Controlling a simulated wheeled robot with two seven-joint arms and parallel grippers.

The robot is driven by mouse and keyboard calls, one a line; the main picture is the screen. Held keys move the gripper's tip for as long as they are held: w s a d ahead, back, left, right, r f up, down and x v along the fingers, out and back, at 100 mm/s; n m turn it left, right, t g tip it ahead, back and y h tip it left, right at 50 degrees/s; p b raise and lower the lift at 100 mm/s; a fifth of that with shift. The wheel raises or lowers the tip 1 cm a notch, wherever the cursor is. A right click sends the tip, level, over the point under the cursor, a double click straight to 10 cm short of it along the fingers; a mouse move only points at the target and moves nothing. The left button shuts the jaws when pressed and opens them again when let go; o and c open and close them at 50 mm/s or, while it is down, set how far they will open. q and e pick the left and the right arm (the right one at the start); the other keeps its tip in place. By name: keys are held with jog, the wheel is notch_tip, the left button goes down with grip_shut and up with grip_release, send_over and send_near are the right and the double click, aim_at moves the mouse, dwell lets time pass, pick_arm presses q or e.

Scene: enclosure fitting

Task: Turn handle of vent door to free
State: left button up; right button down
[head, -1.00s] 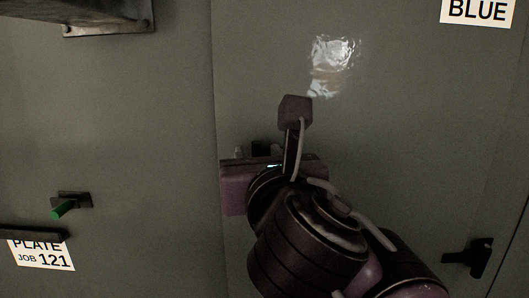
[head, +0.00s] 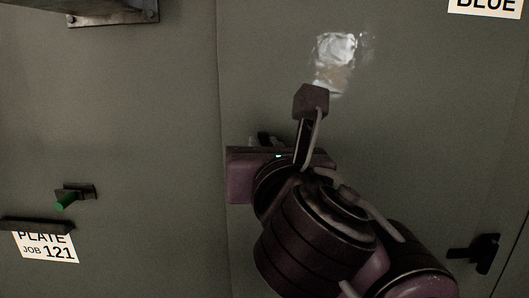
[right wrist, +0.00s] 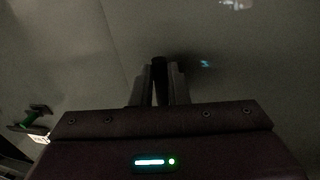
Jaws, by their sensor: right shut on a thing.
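My right gripper (head: 262,141) is in front of the grey door panel (head: 420,130), just right of a vertical seam. It is shut on a dark handle (right wrist: 159,68), which shows between its two fingers in the right wrist view. How far the handle is turned cannot be told. My left gripper is not in view.
Another dark handle (head: 475,253) is at the lower right. A "BLUE" label (head: 484,6) is at the top right.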

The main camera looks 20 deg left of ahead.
jog(key=shift+w+d+f+m+t+h+b, duration=0.15)
jog(key=shift+f+m+t+h+b, duration=0.3)
jog(key=shift+m+b, duration=2.85)
jog(key=shift+s+d+f+m+t+h+b, duration=0.2)
jog(key=shift+m+t+h+b, duration=0.3)
jog(key=shift+m+b, duration=2.75)
jog(key=shift+w+d+f+m+t+h+b, duration=0.15)
jog(key=shift+f+m+t+h+b, duration=0.4)
jog(key=shift+m+b, duration=2.75)
jog(key=shift+r, duration=0.15)
jog(key=c, duration=1.4)
grip_release()
jog(key=b+v, duration=0.2)
jog(key=v, duration=0.5)
jog(key=shift+s, duration=0.3)
jog(key=shift+d+f, duration=0.1)
jog(key=shift+f, duration=0.1)
